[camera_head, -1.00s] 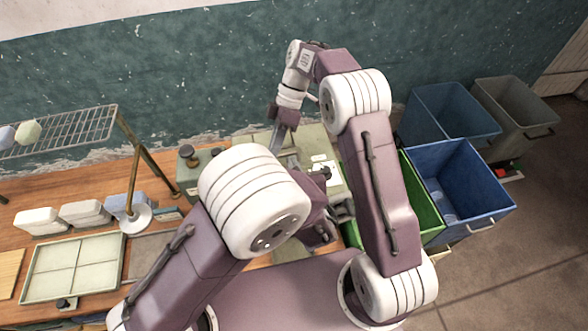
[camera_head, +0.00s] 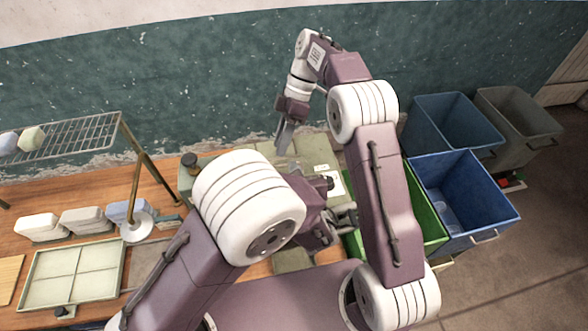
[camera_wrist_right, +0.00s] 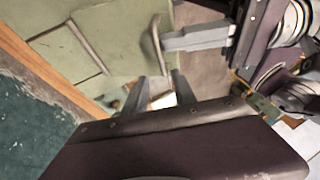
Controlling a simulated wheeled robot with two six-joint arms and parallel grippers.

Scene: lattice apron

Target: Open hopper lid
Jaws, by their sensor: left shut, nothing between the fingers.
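The hopper's pale green top (camera_head: 310,148) lies mostly behind my arms in the head view. In the right wrist view a pale green panel (camera_wrist_right: 105,25) carries a light bar handle (camera_wrist_right: 155,42); I cannot tell for sure whether this panel is the lid. My left gripper (camera_head: 345,217) is shut and empty. In the right wrist view the left fingers (camera_wrist_right: 195,38) point at the handle and lie close to it; contact is unclear. My right gripper (camera_head: 284,138) hangs above the pale green top, its fingers (camera_wrist_right: 162,92) apart with nothing visibly held.
A green bin (camera_head: 427,222), blue bins (camera_head: 460,185) and a grey bin (camera_head: 515,118) stand to the right. On the wooden bench at left are a divided tray (camera_head: 72,270), soft blocks (camera_head: 87,218) and a wire rack (camera_head: 75,133). The teal wall (camera_head: 180,95) is close behind.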

